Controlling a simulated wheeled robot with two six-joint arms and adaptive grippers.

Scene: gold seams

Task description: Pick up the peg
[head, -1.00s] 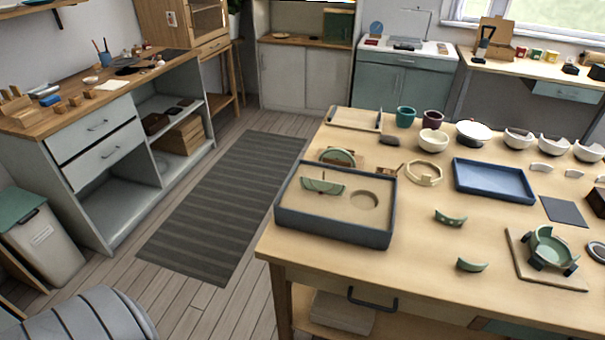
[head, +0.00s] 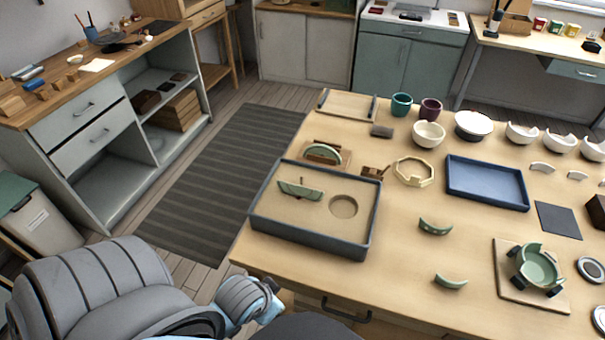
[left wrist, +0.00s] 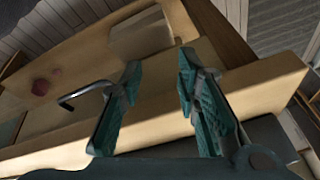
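No peg can be picked out for certain. A thin dark upright piece (head: 302,182) stands at a green shard (head: 300,191) in the sand-filled grey tray (head: 310,243); it is too small to tell whether it is the peg. A small brown wooden piece (head: 374,172) lies just behind the tray. My left gripper (left wrist: 160,64) is open in the left wrist view, with nothing between its teal fingers. It is near the table's front edge and a dark drawer handle (left wrist: 84,92), apart from the tray. My right gripper is out of view.
The table (head: 400,270) also holds a blue tray (head: 487,203), an octagonal frame (head: 414,184), several bowls and cups, loose green shards (head: 435,227) and a green cup on a board (head: 505,291).

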